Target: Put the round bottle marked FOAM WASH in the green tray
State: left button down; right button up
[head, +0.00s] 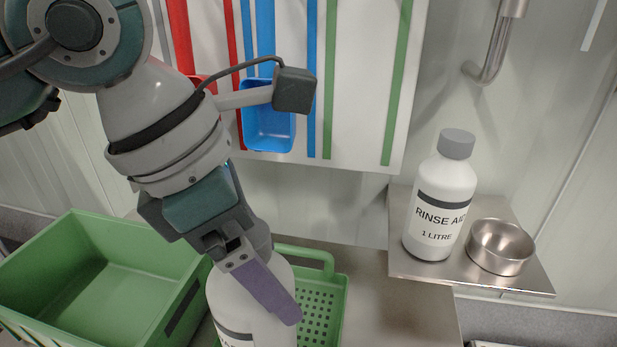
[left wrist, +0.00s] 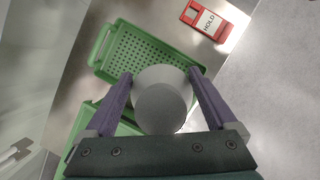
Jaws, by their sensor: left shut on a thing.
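A round white bottle (head: 232,305) with a grey cap (left wrist: 160,107) is held in my left gripper (head: 262,290). In the left wrist view my left gripper (left wrist: 160,75) has its purple fingers on either side of the bottle. The bottle's label is mostly cut off at the bottom of the head view, so I cannot read it fully. The green tray (head: 337,290), shallow with a perforated floor and a handle, is behind and right of the bottle, partly hidden by it. It also shows in the left wrist view (left wrist: 101,52). I cannot tell the bottle's height over it.
A deeper green crate (head: 85,225) stands at the left. A RINSE AID bottle (head: 440,200) and a steel cup (head: 500,247) stand on a metal shelf (head: 415,268) at right. A blue bin (head: 268,130) hangs on the back board. A red HOLD block (left wrist: 208,18) lies beyond the tray.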

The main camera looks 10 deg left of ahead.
pick_arm(q)
jog(key=shift+f+b, duration=1.2)
jog(key=shift+f, duration=2.55)
jog(key=shift+w+f, duration=0.1)
